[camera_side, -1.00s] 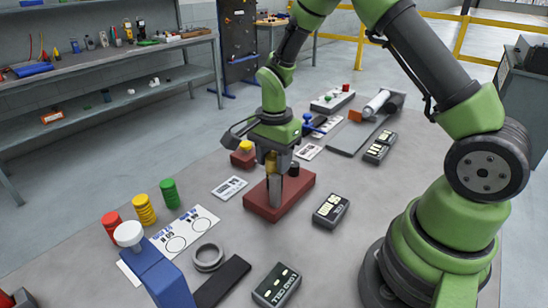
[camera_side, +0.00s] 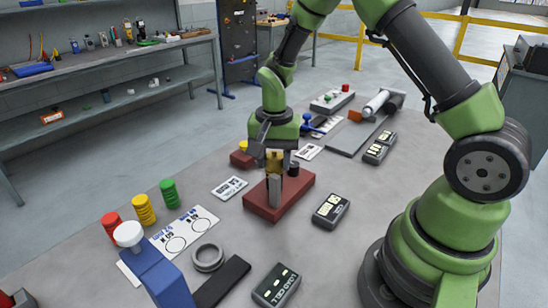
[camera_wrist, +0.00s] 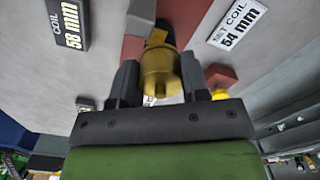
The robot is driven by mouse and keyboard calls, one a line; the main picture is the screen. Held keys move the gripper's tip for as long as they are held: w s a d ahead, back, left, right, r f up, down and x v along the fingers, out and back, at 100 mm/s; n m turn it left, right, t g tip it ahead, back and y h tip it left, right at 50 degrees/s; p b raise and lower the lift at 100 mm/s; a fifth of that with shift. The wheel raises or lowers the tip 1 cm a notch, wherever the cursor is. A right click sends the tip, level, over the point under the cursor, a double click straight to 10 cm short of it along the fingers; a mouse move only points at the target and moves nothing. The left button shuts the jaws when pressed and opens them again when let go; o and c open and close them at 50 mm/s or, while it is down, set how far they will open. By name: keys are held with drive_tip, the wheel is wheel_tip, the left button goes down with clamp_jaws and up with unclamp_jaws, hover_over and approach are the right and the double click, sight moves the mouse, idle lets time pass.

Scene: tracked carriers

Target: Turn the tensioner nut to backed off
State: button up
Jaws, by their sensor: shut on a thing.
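The tensioner nut, a round brass piece, sits between my gripper's (camera_wrist: 160,82) two dark fingers in the wrist view (camera_wrist: 160,72). My gripper is shut on it. In the side view my gripper (camera_side: 275,168) points down over the red base block (camera_side: 297,190), and brass (camera_side: 275,156) shows at its fingers. A grey upright piece (camera_side: 274,191) shows just below. A small black cylinder (camera_side: 293,169) stands on the block beside it. In the wrist view a display (camera_wrist: 68,22) reads coil 58 mm, and a white card (camera_wrist: 236,24) reads set coil 54 mm. The nut's underside is hidden.
A display box (camera_side: 330,210) stands right of the block, and another (camera_side: 276,286) lies nearer. Red, yellow (camera_side: 144,210) and green discs are stacked at left. A grey ring (camera_side: 208,257) and a blue post (camera_side: 158,272) are in front.

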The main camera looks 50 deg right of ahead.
sight(276, 156)
drive_tip(key=n, duration=0.5)
drive_tip(key=shift+f+n, duration=0.1)
drive_tip(key=shift+n, duration=0.2)
drive_tip(key=n, duration=0.4)
drive_tip(key=shift+s+n, duration=0.1)
drive_tip(key=shift+n, duration=0.3)
drive_tip(key=o, duration=0.9)
drive_tip(key=shift+d, duration=0.1)
drive_tip(key=shift+r, duration=0.5)
wheel_tip(276, 156, up, 9)
